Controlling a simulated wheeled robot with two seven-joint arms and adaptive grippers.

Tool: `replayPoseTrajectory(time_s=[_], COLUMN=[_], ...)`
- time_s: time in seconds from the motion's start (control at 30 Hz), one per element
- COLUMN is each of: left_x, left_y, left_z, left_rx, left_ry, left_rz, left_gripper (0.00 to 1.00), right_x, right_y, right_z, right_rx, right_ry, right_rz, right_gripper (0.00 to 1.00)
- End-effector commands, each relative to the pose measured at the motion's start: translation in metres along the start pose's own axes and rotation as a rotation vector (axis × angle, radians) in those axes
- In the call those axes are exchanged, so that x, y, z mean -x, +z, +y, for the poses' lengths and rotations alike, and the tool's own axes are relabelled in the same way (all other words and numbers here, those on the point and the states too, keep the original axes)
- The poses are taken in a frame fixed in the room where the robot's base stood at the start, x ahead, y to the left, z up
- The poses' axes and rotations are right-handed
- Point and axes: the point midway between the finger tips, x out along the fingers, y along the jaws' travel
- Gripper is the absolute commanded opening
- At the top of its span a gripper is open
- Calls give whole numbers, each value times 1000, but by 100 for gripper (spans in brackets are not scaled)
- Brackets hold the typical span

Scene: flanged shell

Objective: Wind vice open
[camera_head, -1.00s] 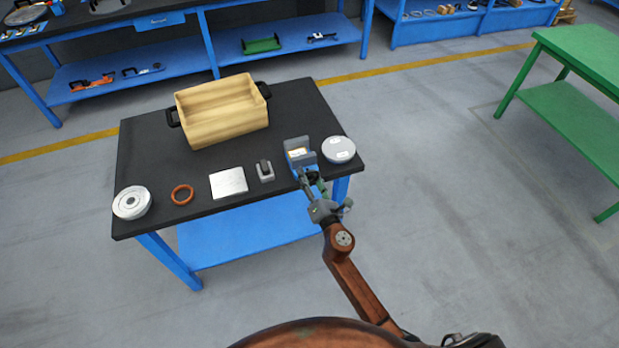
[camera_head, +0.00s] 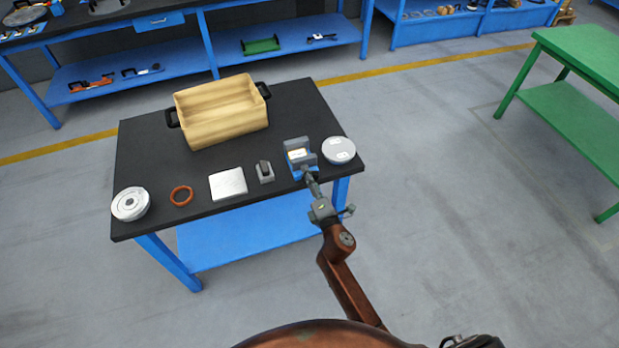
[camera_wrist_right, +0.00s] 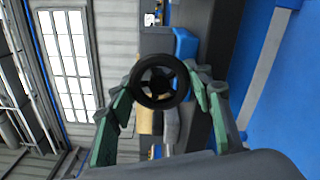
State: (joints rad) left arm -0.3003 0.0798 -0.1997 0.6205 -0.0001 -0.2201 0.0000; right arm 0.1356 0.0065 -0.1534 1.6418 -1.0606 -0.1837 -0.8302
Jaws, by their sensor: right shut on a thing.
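The blue and grey vice (camera_head: 296,160) stands at the front right part of the black table top. My right gripper (camera_head: 312,185) is at the near side of the vice, over the front edge of the table. In the right wrist view, the black round handwheel (camera_wrist_right: 159,82) of the vice sits between the green-sided fingers of my right gripper (camera_wrist_right: 163,95), which is shut on it. In the head view the gripper and arm hide the handwheel. The gap between the vice jaws cannot be judged clearly. My left gripper is not in view.
A small grey block (camera_head: 265,171), a metal plate (camera_head: 228,184), an orange ring (camera_head: 181,195) and a round flanged part (camera_head: 131,203) lie to the left. A wooden box (camera_head: 222,112) stands behind.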

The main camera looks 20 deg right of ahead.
Motion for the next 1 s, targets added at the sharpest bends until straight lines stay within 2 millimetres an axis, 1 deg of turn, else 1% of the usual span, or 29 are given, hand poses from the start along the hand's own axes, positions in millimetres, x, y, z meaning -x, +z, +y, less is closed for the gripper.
replayPoseTrajectory(time_s=[0.03,0.3,0.33,0.6,1.0], left_x=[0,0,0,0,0], left_y=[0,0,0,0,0], left_z=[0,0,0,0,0], left_rx=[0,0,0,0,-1], left_ry=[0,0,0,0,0], left_rz=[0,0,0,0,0], left_gripper=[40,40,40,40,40], right_x=[1,1,1,1,2], right_y=[-2,-3,-3,-4,-3], right_z=[-1,-2,-2,-3,-5], right_rx=[-9,-8,-8,-5,-3], right_ry=[-2,-2,-2,-4,-8], right_rz=[4,5,5,6,4], right_gripper=[22,22,47,65,65])
